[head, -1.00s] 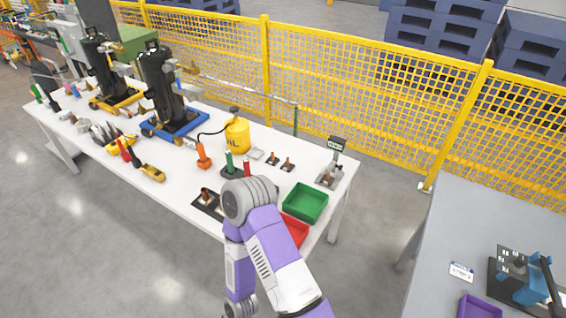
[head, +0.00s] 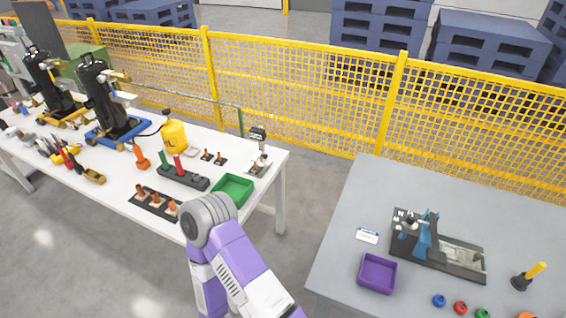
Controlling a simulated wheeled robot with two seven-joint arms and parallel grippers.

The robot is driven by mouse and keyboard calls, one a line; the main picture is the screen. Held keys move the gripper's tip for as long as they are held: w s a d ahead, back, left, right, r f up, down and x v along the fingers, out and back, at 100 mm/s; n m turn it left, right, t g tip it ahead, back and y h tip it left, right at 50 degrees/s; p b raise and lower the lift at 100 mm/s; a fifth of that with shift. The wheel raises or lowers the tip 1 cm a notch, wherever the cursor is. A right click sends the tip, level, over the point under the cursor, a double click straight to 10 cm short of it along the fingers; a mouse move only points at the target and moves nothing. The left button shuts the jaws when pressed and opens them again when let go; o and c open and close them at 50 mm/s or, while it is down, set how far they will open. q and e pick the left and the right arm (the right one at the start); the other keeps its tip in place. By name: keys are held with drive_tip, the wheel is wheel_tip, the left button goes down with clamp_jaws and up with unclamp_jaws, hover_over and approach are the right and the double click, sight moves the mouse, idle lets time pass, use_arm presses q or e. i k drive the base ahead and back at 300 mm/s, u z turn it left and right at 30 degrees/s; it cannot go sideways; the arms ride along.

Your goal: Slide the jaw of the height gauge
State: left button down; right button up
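A small upright instrument with a dark display head (head: 257,133) stands at the right end of the white table; it looks like the height gauge. Its jaw is too small to make out clearly. On the grey table, a dark-based device with a blue upright part (head: 426,238) stands near the middle; I cannot tell exactly what it is. One of my arms, purple and white, shows at the bottom with its bend in front of the white table's front edge. Neither gripper is in view.
The white table (head: 115,192) also carries a green bin (head: 233,189), a dark rack (head: 183,177), a yellow jug (head: 174,135) and two black compressors. The grey table (head: 335,263) holds a purple bin (head: 377,273) and coloured knobs. A floor gap separates the tables; a yellow fence (head: 300,85) runs behind.

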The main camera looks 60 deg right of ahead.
sight(258, 154)
drive_tip(key=z, duration=1.1)
